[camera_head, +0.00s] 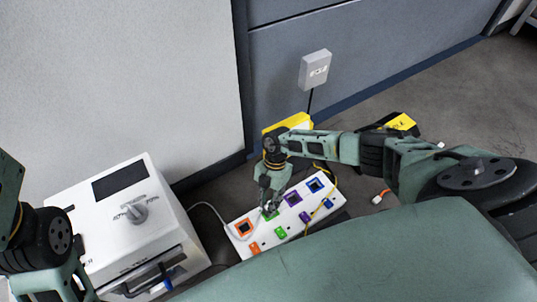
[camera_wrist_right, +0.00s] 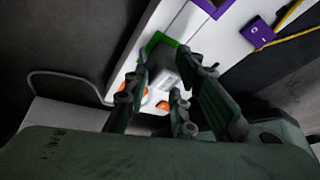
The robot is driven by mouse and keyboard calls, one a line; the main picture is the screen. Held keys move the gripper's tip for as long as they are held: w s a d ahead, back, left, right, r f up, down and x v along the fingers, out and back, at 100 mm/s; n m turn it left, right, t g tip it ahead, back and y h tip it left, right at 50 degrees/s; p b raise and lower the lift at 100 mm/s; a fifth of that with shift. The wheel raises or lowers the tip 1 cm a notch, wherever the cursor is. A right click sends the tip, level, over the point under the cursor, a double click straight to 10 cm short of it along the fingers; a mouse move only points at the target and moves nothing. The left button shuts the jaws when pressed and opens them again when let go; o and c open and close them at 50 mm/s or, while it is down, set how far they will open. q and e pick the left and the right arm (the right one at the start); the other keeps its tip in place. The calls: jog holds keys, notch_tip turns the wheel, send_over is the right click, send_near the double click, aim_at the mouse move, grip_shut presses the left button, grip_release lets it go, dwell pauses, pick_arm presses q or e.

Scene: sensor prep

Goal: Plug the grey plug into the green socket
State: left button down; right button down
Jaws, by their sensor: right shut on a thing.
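The white power strip (camera_head: 262,231) lies on the floor with colored sockets in a row. The green socket (camera_head: 270,214) is partly hidden under my right gripper (camera_head: 268,203); part of its green frame (camera_wrist_right: 160,42) shows in the wrist view. My right gripper (camera_wrist_right: 165,95) is shut on the grey plug (camera_wrist_right: 163,70), whose blocky body sits between the fingers. The plug is over or against the green socket; whether its prongs are in cannot be seen. Only links of my left arm show at the left edge; its gripper is out of view.
The strip also has purple (camera_head: 293,198) and blue (camera_head: 315,185) sockets, and a white cable (camera_head: 210,208) runs to its orange end. A white appliance (camera_head: 125,215) stands to the left. An orange-tipped plug (camera_head: 380,196) lies on the floor to the right.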

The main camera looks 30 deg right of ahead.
jog(key=shift+f, duration=0.3)
dwell(0.6)
jog(key=c, duration=1.2)
grip_release()
